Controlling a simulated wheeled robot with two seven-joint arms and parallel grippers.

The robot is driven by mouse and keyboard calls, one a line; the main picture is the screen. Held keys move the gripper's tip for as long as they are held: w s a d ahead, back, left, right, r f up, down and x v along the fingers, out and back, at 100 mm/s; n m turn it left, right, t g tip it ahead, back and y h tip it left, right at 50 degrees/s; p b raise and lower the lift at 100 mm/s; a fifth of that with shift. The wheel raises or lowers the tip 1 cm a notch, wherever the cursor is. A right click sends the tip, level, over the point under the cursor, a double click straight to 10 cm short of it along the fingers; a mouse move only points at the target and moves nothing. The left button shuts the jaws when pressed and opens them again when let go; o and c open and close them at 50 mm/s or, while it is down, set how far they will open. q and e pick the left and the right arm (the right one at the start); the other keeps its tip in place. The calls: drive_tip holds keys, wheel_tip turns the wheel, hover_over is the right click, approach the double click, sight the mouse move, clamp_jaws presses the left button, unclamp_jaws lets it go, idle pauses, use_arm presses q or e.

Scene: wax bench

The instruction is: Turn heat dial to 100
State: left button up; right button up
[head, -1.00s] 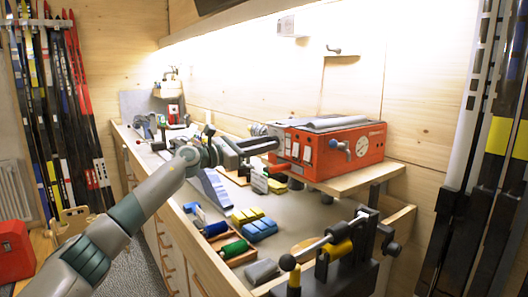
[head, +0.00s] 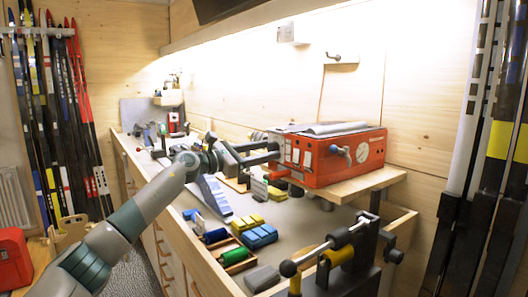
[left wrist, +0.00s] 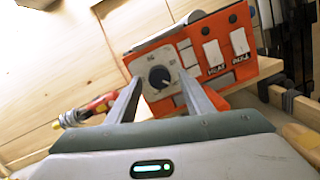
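The red waxing machine (head: 330,165) stands on a wooden shelf at the right of the bench. In the left wrist view its front panel (left wrist: 215,45) shows a dark round heat dial (left wrist: 159,77) on a pale plate with small numbers. I cannot read the dial's setting. My left gripper (head: 275,153) is at the left end of the machine. Its two fingers are apart, one on each side of the dial in the left wrist view (left wrist: 160,84). Nothing is held between them, and I cannot tell whether they touch the dial. The dial is hidden in the head view. My right gripper is out of view.
White switches (left wrist: 212,52) sit beside the dial, with a round gauge (head: 362,152) on the machine's long side. Yellow blocks (head: 247,219), blue blocks (head: 260,237) and a green roll (head: 235,256) lie on the bench below. A clamp (head: 340,255) stands at the front.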

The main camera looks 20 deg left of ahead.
use_arm(q)
drive_tip(key=shift+r, duration=0.1)
drive_tip(key=shift+s+a, duration=0.35)
drive_tip(key=b+v, duration=0.3)
drive_tip(key=v, duration=1.3)
drive_tip(key=shift+s, duration=0.2)
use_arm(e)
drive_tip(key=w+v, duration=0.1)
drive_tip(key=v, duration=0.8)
use_arm(q)
drive_tip(key=shift+a, duration=0.1)
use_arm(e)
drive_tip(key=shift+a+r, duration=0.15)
